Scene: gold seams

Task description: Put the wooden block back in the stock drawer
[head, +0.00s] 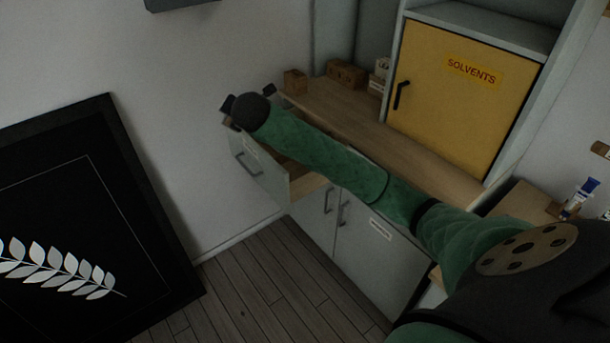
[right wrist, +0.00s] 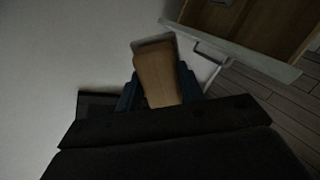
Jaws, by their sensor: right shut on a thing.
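The wooden block (right wrist: 157,76) is light brown and sits between the two fingers of my right gripper (right wrist: 161,90) in the right wrist view. The gripper is shut on it. In the head view my right gripper (head: 232,108) is at the end of the green arm, above the drawer's outer left end; the block cannot be made out there. The stock drawer (head: 250,165) is pulled out from the grey cabinet, with part of its inside hidden by my arm. The right wrist view shows its front edge and wooden inside (right wrist: 262,22), right of the block. My left gripper is out of view.
The wooden counter (head: 330,108) above the drawer carries a small wooden box (head: 294,82) and a longer brown one (head: 346,73). A yellow solvents cabinet (head: 455,95) stands at its right. A framed leaf picture (head: 85,220) leans on the left wall. The floor between is clear.

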